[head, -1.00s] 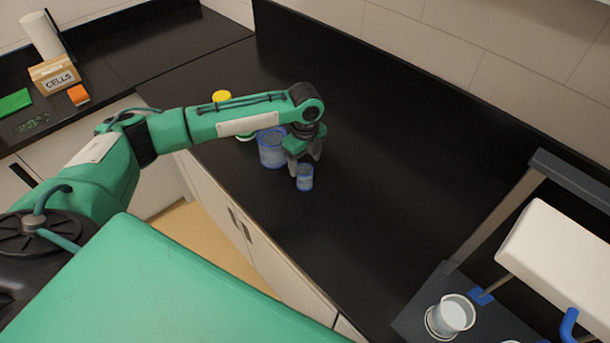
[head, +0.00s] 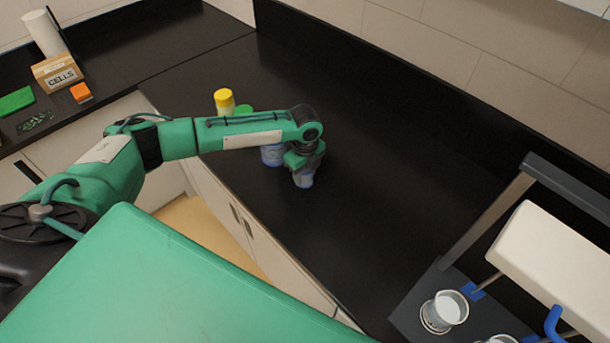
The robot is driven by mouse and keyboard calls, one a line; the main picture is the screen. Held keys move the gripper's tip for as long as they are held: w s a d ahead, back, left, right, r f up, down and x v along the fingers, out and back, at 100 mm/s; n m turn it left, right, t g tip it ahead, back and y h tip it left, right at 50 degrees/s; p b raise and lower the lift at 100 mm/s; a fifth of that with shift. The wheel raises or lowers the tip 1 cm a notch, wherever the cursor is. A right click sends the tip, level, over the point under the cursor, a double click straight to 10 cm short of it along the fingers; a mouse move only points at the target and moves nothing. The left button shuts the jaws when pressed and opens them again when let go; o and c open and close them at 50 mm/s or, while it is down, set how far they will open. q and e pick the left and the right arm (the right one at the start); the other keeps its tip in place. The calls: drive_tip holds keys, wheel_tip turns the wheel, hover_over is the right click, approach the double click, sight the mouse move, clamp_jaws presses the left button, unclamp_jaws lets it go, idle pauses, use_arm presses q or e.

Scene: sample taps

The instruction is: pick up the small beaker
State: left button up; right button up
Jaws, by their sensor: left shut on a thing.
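The small beaker (head: 304,181) is a little bluish clear vessel standing upright on the black worktop, near its front edge. My left gripper (head: 304,170) points down over it and is shut on it, with the fingers at its upper part. The fingers and the wrist hide the beaker's top. My right gripper does not show in the head view.
A larger bluish beaker (head: 271,155) stands just left of the small one, partly hidden by my arm. A yellow-capped bottle (head: 225,101) stands behind my forearm. A stand (head: 447,309) with a beaker (head: 450,307) is at lower right. The middle worktop is clear.

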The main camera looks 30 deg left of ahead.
use_arm(q)
drive_tip(key=shift+r, duration=0.1)
wheel_tip(320, 180, up, 20)
drive_tip(key=b, duration=0.5)
drive_tip(key=s+d+f+n, duration=0.3)
drive_tip(key=s+n, duration=0.3)
drive_tip(key=n, duration=0.5)
drive_tip(key=s+d+f+n, duration=0.4)
drive_tip(key=s+f+n, duration=0.2)
drive_tip(key=n, duration=0.4)
drive_tip(key=shift+s+f+n, duration=0.2)
drive_tip(key=shift+s+n, duration=0.2)
